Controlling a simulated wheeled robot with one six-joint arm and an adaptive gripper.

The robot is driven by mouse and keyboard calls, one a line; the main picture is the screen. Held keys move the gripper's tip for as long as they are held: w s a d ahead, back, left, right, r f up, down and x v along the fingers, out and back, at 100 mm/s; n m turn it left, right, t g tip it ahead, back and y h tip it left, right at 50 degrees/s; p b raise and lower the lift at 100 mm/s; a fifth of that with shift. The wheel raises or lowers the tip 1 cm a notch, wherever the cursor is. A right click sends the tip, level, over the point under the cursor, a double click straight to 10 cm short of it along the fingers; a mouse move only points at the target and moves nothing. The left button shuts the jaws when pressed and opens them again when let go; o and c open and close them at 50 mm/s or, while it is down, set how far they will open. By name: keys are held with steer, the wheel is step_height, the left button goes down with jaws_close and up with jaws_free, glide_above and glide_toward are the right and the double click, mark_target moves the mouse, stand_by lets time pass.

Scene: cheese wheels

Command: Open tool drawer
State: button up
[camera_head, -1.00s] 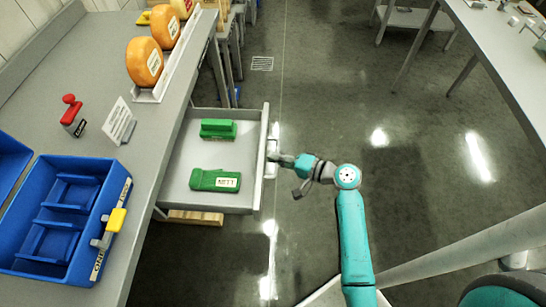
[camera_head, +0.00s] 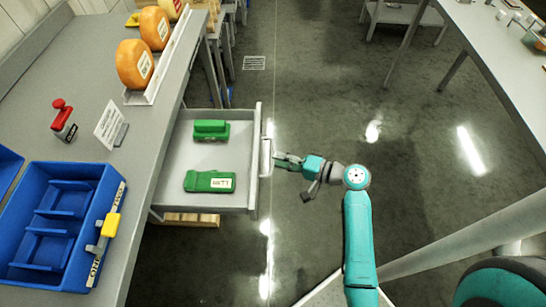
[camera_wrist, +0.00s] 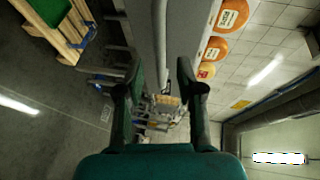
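The tool drawer (camera_head: 240,118) is pulled out from under the grey workbench (camera_head: 150,190) in the head view. It holds two green tools, a block-shaped one (camera_head: 211,129) and a flatter one with a white label (camera_head: 209,181). The drawer's pale handle (camera_head: 266,157) is on its right-hand front. My gripper (camera_head: 277,160) is just right of the handle, with its tips close to it; I cannot tell whether they touch. In the wrist view my gripper (camera_wrist: 158,78) has its two dark fingers spread apart, with nothing clearly held between them.
On the bench are a blue bin (camera_head: 104,222), a red-handled tool (camera_head: 63,118), a white sign (camera_head: 110,122) and orange cheese wheels (camera_head: 134,63) on a rack. Another table (camera_head: 500,65) stands at the right. The floor between is clear.

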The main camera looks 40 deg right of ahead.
steer(key=v, duration=0.8)
stand_by(0.4)
steer(key=s+a+f+g+h, duration=0.2)
steer(key=s+a+f+h, duration=0.35)
steer(key=a+f, duration=0.4)
steer(key=s+a+n+h, duration=0.2)
steer(key=s+a+h, duration=0.1)
steer(key=s, duration=0.7)
steer(key=s+a+r+n+t, duration=0.1)
steer(key=s+r+n, duration=0.3)
steer(key=r, duration=0.4)
steer(key=s+a+r+n+t, duration=0.1)
steer(key=s+r+n+t, duration=0.1)
steer(key=s+r+n, duration=0.2)
steer(key=s+r, duration=0.3)
steer(key=r, duration=0.2)
steer(key=shift+n, duration=0.4)
